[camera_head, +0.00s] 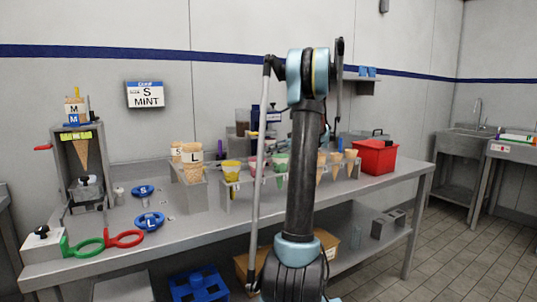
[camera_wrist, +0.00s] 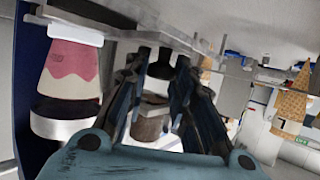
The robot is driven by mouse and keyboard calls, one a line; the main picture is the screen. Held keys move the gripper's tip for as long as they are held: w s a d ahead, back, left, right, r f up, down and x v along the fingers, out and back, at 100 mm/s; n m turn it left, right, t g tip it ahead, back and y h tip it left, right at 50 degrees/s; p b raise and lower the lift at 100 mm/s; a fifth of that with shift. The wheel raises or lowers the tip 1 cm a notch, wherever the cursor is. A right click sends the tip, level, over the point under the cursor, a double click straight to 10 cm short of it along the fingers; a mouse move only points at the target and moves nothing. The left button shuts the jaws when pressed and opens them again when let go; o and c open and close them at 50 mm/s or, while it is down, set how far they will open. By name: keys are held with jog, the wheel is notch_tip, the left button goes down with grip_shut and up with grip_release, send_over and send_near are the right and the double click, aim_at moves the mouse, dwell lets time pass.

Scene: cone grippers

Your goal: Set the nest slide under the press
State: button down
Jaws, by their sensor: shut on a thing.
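The press appears to be the upright metal frame (camera_head: 63,165) at the left end of the bench in the head view. A cone (camera_head: 81,152) hangs point down in it. I cannot tell for sure which part is the nest slide. In the wrist view my gripper (camera_wrist: 160,100) has its dark fingers closed around a small grey-brown cylindrical piece (camera_wrist: 151,122) with a dark and white part behind it. In the head view my gripper is hidden by my raised arm.
Red (camera_head: 124,239) and green (camera_head: 83,246) rings lie at the bench's front left, near blue S (camera_head: 144,190) and L (camera_head: 149,221) discs. Cone racks and a red bin (camera_head: 376,157) stand farther right.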

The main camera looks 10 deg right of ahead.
jog(key=shift+w+d, duration=0.15)
jog(key=shift+d, duration=0.1)
jog(key=c, duration=1.4)
grip_release()
jog(key=v, duration=1.2)
jog(key=shift+a, duration=0.1)
